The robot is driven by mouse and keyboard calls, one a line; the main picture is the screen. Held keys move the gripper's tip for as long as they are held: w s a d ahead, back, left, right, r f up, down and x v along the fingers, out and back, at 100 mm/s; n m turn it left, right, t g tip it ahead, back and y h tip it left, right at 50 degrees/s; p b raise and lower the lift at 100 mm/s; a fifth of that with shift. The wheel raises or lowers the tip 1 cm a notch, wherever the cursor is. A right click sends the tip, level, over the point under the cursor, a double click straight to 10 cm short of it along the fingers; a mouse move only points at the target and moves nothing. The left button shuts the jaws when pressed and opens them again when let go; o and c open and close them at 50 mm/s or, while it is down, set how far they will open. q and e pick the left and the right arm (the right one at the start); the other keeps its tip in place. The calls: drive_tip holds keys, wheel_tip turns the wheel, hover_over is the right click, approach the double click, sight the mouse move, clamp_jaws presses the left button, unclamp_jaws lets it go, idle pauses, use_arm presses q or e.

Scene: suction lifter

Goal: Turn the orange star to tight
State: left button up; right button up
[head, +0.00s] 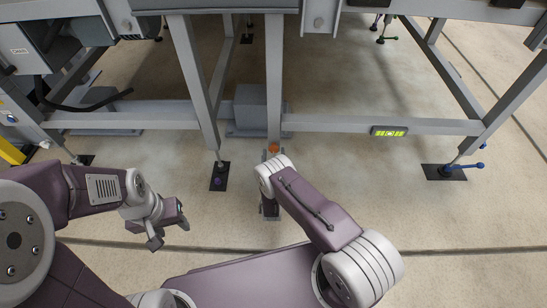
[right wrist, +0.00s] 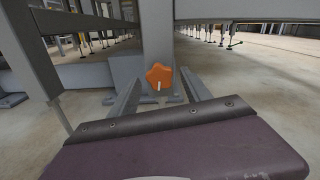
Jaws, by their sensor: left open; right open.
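The orange star (right wrist: 159,76) is a knob on the front of a grey upright post (right wrist: 157,35) in the right wrist view. A small white mark shows on its lower part. My right gripper (head: 272,155) is open, with one finger to the left and one to the right of the star in the right wrist view. I cannot tell whether the fingers touch it. My left gripper (head: 170,232) is open and empty, low over the floor at the left.
A grey steel frame with a crossbar (head: 340,124) stands in front of me. A level with a yellow-green window (head: 389,131) sits on the crossbar. Feet with a purple knob (head: 218,181) and a blue handle (head: 465,167) stand on the floor. Open floor lies at right.

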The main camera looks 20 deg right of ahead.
use_arm(q)
drive_tip(key=shift+f, duration=0.3)
use_arm(e)
drive_tip(key=shift+w+d, duration=0.1)
drive_tip(key=shift+w, duration=0.35)
clamp_jaws()
